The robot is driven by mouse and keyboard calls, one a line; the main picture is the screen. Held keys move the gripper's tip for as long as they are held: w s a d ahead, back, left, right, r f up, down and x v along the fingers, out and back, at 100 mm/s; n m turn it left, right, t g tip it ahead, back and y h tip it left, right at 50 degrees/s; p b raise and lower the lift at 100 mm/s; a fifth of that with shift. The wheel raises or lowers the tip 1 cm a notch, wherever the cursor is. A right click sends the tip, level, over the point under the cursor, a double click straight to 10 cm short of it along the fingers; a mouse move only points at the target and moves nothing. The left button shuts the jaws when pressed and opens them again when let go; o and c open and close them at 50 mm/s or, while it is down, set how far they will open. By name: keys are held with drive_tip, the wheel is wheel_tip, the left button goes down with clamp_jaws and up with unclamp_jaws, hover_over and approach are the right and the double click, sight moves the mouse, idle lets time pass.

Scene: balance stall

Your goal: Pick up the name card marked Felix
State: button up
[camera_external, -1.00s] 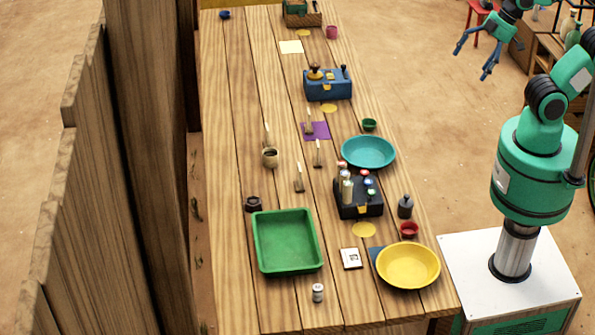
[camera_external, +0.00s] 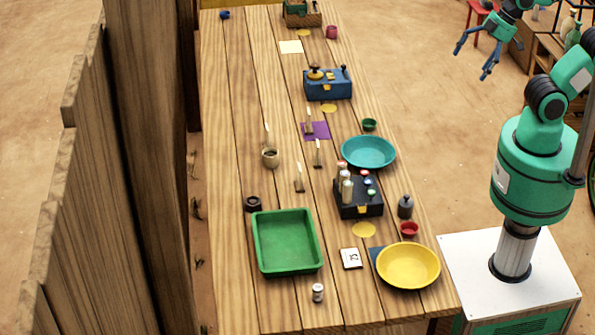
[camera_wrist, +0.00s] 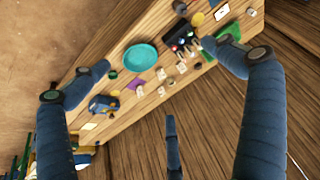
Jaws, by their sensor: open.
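Several small name cards stand upright on the wooden table, seen nearly edge-on in the external view: one on the purple square (camera_external: 309,122), one nearer (camera_external: 318,154), one nearer still (camera_external: 299,180) and one by the beige cup (camera_external: 267,136). In the wrist view, pale cards (camera_wrist: 161,73) show small dark marks too small to read, so I cannot tell which is Felix. My gripper (camera_external: 472,63) is open and empty, off the table's right side at the upper right. In the wrist view its fingers are spread wide, with the table beyond them.
The table (camera_external: 235,110) also holds a teal bowl (camera_external: 368,152), a black box with bottles (camera_external: 358,204), a blue box (camera_external: 328,84), a green tray (camera_external: 287,242), a yellow bowl (camera_external: 408,265) and a flat white card (camera_external: 351,259). A wooden wall (camera_external: 75,200) stands at left.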

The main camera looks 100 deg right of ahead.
drive_tip(key=shift+c, duration=0.5)
drive_tip(key=c, duration=1.6)
